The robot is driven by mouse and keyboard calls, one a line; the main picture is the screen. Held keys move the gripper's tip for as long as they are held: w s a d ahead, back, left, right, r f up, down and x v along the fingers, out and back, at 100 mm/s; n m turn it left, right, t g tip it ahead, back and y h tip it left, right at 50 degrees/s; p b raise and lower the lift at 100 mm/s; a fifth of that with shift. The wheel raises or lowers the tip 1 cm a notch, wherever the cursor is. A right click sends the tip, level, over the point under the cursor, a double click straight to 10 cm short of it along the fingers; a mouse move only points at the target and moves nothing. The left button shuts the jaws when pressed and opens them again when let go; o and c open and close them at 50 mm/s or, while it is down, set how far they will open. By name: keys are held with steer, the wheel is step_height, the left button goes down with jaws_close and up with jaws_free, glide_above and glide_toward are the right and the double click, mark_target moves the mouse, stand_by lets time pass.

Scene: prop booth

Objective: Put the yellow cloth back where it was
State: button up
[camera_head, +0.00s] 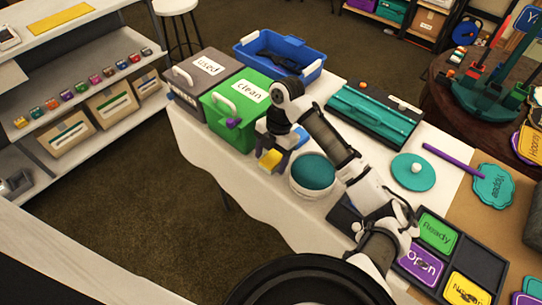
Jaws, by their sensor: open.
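My gripper (270,146) hangs at the table's left edge, in front of the green bin marked "clean" (240,112). Its jaws are open. A small yellow piece (270,160), perhaps the yellow cloth, shows just below the fingers; I cannot tell if it touches them or the table. A flat yellow strip (61,18) lies on the top of the shelf unit at the far left; it may also be cloth. The grey bin marked "used" (197,82) stands left of the green bin. Both bins have lids with white handles.
A white tub with a teal top (313,173) stands close to the right of my gripper, with a blue item (300,138) behind it. A blue tray (280,50) and teal toolbox (372,116) stand farther back. A black sign tray (452,243) lies at front right.

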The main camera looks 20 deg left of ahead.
mark_target(279, 154)
steer(key=v, duration=1.2)
steer(key=shift+r+b, duration=0.15)
steer(key=shift+b, duration=0.15)
steer(key=shift+d, duration=0.1)
stand_by(0.8)
